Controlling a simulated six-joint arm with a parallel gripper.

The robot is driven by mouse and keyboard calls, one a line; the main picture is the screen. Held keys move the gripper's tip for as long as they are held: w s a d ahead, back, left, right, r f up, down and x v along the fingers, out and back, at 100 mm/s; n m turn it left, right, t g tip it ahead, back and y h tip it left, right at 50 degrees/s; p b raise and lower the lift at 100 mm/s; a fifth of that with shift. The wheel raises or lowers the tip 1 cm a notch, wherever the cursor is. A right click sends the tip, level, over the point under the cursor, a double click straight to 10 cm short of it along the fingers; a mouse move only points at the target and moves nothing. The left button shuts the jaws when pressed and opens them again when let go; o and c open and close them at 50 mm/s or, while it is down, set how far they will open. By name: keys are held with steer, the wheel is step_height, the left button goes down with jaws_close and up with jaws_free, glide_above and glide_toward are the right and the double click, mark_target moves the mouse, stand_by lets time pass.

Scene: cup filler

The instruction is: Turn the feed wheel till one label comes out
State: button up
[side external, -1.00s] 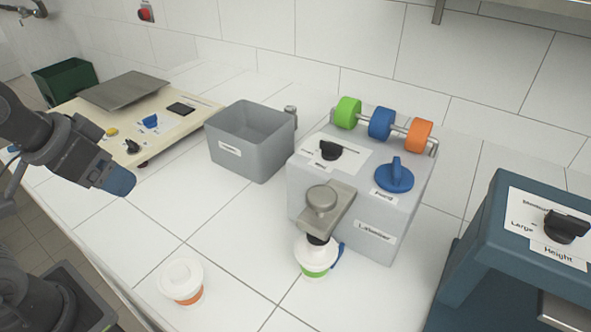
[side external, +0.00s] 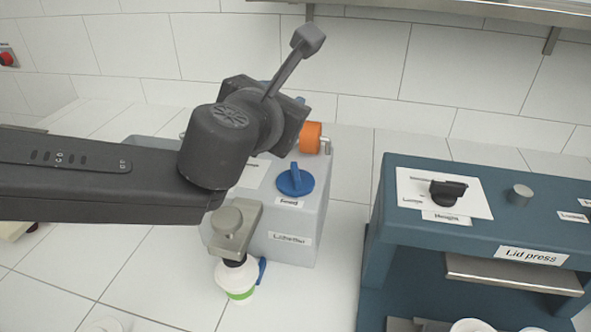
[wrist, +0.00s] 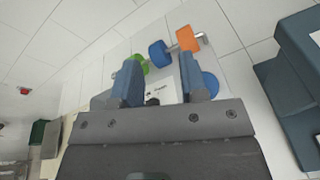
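The blue feed wheel (side external: 296,181) sits on top of the grey labeller (side external: 290,245), above a small label strip. It also shows in the wrist view (wrist: 211,84), partly hidden behind the right finger. My gripper (wrist: 160,74) is open and empty over the labeller, to the left of the wheel and apart from it as far as I can tell. In the side view my arm hides the gripper's tips. A white cup with a green band (side external: 240,294) stands under the labeller's front head (side external: 235,225). I cannot make out a label coming out.
Green, blue and orange rolls (wrist: 187,38) sit on a rod behind the wheel. A black dial (wrist: 152,101) lies between my fingers in the wrist view. The blue lid press (side external: 480,222) stands to the right, with a gap of bare counter between.

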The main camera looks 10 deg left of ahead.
mark_target(296, 171)
steer(key=s+d+f+n+g+y, duration=0.1)
steer(key=s+d+f+n+y, duration=0.15)
steer(key=f+n, duration=0.2)
steer(key=s+d+f+n+g+y, duration=0.1)
steer(key=s+d+f+n+y, duration=0.1)
steer(key=s+d+f+n, duration=0.3)
steer(key=shift+m, duration=0.55)
steer(key=x, duration=0.5)
steer(key=a+x, duration=0.1)
steer(key=x, duration=0.4)
steer(key=s+a+f+x, duration=0.1)
steer(key=x, duration=0.5)
steer(key=shift+r, duration=0.1)
steer(key=shift+c, duration=0.3)
jaws_close()
